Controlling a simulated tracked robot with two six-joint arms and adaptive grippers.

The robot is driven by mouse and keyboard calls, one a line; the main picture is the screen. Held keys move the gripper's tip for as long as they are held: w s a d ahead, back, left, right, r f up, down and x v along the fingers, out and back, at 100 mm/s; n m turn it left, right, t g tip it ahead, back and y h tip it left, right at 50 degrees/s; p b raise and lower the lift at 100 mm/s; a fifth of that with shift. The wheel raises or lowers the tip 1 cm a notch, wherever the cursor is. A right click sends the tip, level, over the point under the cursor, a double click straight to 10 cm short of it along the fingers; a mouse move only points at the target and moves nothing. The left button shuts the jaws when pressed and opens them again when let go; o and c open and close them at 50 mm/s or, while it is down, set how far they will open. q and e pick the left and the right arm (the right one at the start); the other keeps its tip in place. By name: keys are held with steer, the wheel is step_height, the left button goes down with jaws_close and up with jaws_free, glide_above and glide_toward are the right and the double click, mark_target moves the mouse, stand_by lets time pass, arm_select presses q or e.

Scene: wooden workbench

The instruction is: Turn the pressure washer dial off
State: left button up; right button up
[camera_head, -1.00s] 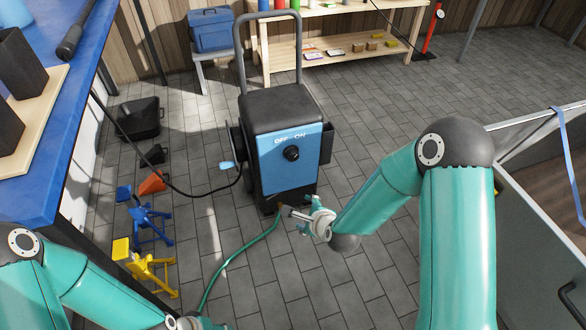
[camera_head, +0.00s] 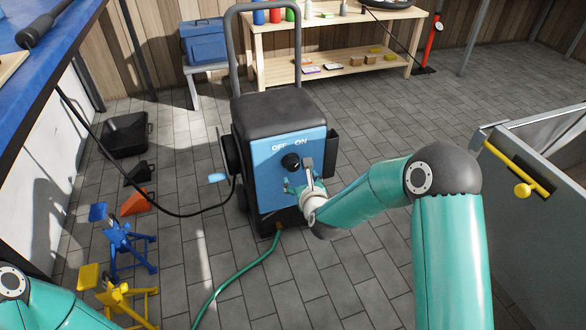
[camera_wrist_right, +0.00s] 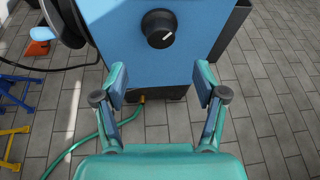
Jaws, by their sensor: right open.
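The pressure washer (camera_head: 290,197) is a blue box with a black top and a tall grey handle, upright on the floor. Its round black dial (camera_head: 291,162) is on the front panel, under the white words OFF and ON. In the right wrist view the dial (camera_wrist_right: 159,29) shows a white mark at its lower right. My right gripper (camera_head: 297,176) is open and empty, in front of the panel and just below the dial. In the wrist view its fingers (camera_wrist_right: 160,82) are spread, apart from the dial. My left gripper is out of view; only my left arm shows at the lower left.
A green hose (camera_head: 232,277) and a black cable (camera_head: 150,206) run from the washer. A grey metal panel (camera_head: 520,205) stands at the right. Floor before the washer is mostly clear.

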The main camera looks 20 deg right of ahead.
mark_target(294, 167)
steer(key=b+x, duration=0.2)
steer(key=x, duration=0.9)
steer(key=shift+f, duration=0.15)
steer(key=shift+d, duration=0.1)
steer(key=c, duration=0.8)
steer(key=shift+c, duration=0.3)
